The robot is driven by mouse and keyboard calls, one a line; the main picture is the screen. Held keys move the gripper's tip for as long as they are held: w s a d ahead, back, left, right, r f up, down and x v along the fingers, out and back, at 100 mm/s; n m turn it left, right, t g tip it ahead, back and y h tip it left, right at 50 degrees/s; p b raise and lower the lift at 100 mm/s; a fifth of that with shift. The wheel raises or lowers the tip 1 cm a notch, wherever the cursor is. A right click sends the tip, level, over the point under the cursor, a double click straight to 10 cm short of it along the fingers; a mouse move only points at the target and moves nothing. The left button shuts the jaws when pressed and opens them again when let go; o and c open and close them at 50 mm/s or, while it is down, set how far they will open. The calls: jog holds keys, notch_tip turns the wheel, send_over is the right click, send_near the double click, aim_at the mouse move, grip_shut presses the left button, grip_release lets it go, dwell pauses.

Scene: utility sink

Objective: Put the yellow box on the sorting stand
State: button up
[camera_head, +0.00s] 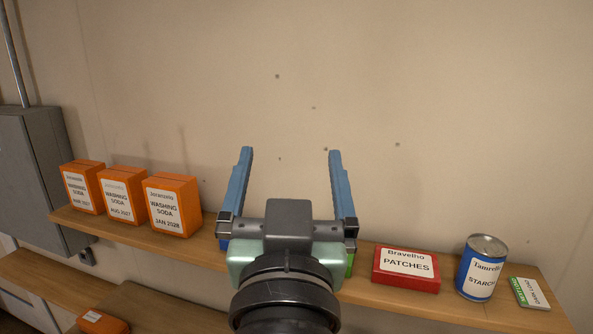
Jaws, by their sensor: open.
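My gripper (291,153) is open, with its two blue fingers spread wide and pointing up and away from me. Nothing shows between the fingers except the bare wall. The gripper is in front of the middle of a wooden shelf and hides part of it. I see no yellow box; the nearest in colour are the orange washing soda boxes. No sorting stand can be made out. Small blue and green patches show at the lower edges of the gripper, and I cannot tell what they belong to.
Three orange washing soda boxes (173,205) stand left on the shelf (385,300). Right are a red patches box (407,282), a blue starch can (480,268) and a flat green-and-white packet (528,292). Another orange box (103,322) is below. A grey cabinet (40,170) is left.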

jog(key=s+r+t, duration=0.6)
jog(key=s+r, duration=0.3)
jog(key=r, duration=0.5)
jog(key=shift+s+d+r+n, duration=0.2)
jog(key=shift+d+r+n, duration=0.05)
jog(key=shift+d+n, duration=0.05)
